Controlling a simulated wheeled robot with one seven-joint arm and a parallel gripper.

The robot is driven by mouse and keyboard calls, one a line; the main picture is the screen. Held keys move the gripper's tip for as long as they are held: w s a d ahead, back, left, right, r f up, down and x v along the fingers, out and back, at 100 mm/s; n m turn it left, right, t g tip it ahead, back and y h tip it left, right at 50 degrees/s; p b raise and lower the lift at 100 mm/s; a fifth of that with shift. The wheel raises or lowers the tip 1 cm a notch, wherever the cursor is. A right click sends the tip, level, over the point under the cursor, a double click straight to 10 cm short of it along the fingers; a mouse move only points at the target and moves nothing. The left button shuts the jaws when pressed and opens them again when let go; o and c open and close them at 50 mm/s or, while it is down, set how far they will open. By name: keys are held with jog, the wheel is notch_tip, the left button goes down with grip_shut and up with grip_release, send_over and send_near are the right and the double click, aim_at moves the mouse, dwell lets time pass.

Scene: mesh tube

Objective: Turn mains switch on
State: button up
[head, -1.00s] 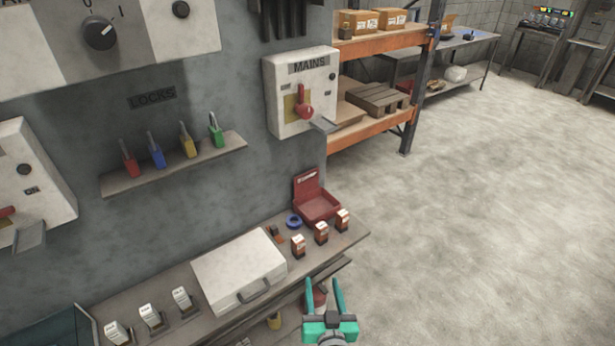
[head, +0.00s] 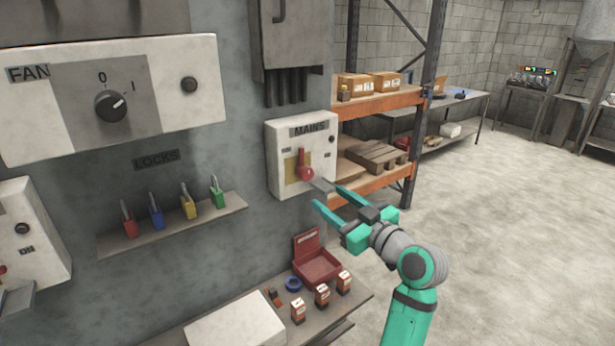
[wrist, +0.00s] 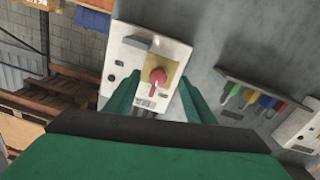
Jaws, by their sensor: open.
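The mains box (head: 286,160) is a white wall box labelled MAINS. Its red switch handle (head: 304,166) stands upright on a yellow plate, with a round knob at its lower end. A grey flap (head: 321,187) sticks out below it. My gripper (head: 328,197) is open and empty, in front of and just below the box, its fingers pointing towards it. In the wrist view the box (wrist: 120,52) appears upside down, and the red handle (wrist: 155,82) shows between my two fingers. I cannot tell that either finger touches it.
A fan panel (head: 160,100) with a rotary knob is at upper left. A shelf of coloured padlocks (head: 170,226) is left of the box. Below, a bench holds a red open box (head: 318,267) and a pale case (head: 235,325). An orange rack (head: 375,105) stands right behind; the floor at right is clear.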

aim_at(309, 177)
jog(key=shift+n+y, duration=0.3)
jog(key=shift+n, duration=0.1)
jog(key=x, duration=0.3)
jog(key=r+x, duration=0.1)
jog(key=x, duration=0.3)
jog(key=r+x, duration=0.1)
jog(key=x, duration=0.2)
jog(key=shift+a, duration=0.15)
jog(key=shift+c, duration=0.3)
jog(key=c, duration=1)
